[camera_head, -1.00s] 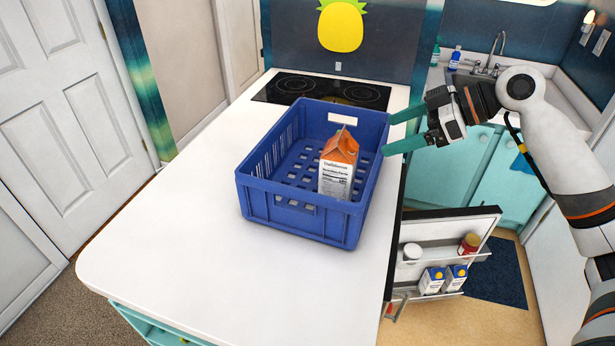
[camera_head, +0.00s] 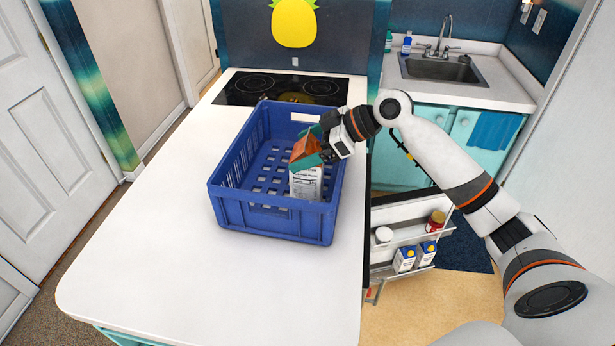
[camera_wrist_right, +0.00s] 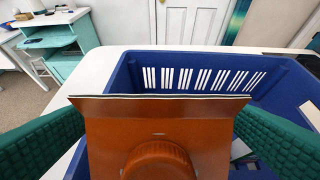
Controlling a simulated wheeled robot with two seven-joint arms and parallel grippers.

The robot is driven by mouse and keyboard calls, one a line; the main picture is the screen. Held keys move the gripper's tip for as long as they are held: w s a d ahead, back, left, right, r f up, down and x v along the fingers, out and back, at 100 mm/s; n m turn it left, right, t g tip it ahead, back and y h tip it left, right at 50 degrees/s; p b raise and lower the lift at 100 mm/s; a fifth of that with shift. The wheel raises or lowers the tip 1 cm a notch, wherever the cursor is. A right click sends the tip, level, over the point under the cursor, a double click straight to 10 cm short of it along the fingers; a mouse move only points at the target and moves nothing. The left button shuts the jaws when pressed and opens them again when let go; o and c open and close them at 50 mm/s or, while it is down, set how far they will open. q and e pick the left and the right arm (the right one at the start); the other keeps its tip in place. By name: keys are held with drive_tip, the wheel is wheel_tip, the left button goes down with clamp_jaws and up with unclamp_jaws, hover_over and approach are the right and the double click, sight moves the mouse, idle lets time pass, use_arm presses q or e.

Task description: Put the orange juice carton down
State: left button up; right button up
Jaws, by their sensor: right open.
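The orange juice carton (camera_head: 305,184), white with an orange gabled top, stands upright inside the blue crate (camera_head: 232,213) near its right wall. My right gripper (camera_head: 318,150) reaches in over the crate's right wall to the carton's top. In the right wrist view, the carton's orange top and round cap (camera_wrist_right: 158,160) sit between the two green fingers, one on each side. The jaws are open, with a gap visible on the right side. The carton's base is partly hidden by the crate. My left gripper is not in view.
The crate stands on a white counter (camera_head: 200,280) with free room in front and to the left. A black cooktop (camera_head: 280,88) lies behind. To the right, an open fridge door holds small cartons (camera_head: 404,259) and jars. A sink (camera_head: 438,68) is farther back.

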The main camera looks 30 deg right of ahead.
drive_tip(key=shift+x, duration=0.85)
drive_tip(key=c, duration=1.9)
drive_tip(key=shift+d+r, duration=0.1)
drive_tip(key=shift+r, duration=0.05)
clamp_jaws()
